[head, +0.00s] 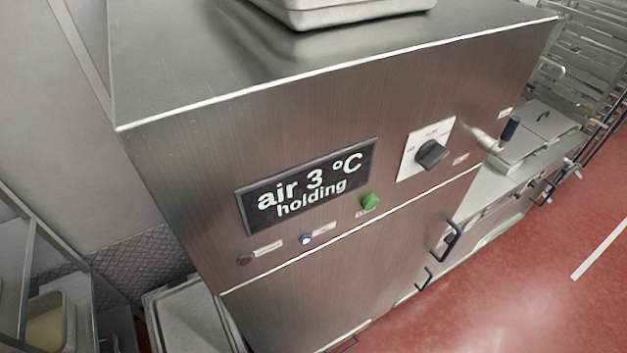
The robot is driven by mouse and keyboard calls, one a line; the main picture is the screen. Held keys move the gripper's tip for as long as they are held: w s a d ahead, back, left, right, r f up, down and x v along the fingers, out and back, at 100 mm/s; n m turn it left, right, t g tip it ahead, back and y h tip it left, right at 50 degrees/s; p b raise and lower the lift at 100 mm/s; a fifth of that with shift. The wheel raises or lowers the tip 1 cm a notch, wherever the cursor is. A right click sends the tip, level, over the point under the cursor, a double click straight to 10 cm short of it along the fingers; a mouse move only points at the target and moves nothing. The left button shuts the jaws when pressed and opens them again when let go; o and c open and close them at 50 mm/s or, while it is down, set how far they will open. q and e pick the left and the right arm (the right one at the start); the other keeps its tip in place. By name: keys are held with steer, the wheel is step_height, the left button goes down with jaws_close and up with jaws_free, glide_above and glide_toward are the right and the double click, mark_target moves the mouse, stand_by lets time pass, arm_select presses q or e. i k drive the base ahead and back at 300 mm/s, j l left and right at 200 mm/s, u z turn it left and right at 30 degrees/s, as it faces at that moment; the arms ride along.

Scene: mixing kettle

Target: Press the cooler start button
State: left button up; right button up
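The cooler (190,150) is a tall brushed-steel cabinet filling the middle of the head view. Its display (307,187) reads "air 3 °C holding". A green button (369,201) sits below the display's right end, with a small label partly hidden under it. To its left are a small white-blue lit round part (305,239) and a dark reddish round part (244,260), each with a label too small to read. A black rotary knob (431,154) on a white plate is to the right. Neither of my grippers is in view.
A steel pan (345,12) stands on the cooler's top. A dark door handle (452,240) projects below the panel. Steel counters (545,125) and wire racks (590,40) stand at the right. Shelving with a tray (48,322) is at lower left. The red floor (530,270) at right is clear.

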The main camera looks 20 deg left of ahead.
mark_target(371, 201)
steer(key=k+l, duration=0.15)
steer(key=k, duration=0.7)
steer(key=k+j, duration=0.1)
steer(key=j, duration=0.25)
steer(key=k+j, duration=0.15)
steer(key=j, duration=0.15)
steer(key=k+j, duration=0.1)
steer(key=j, duration=0.25)
steer(key=i+j, duration=0.1)
steer(key=j, duration=0.2)
steer(key=i+j, duration=0.1)
steer(key=j, duration=0.2)
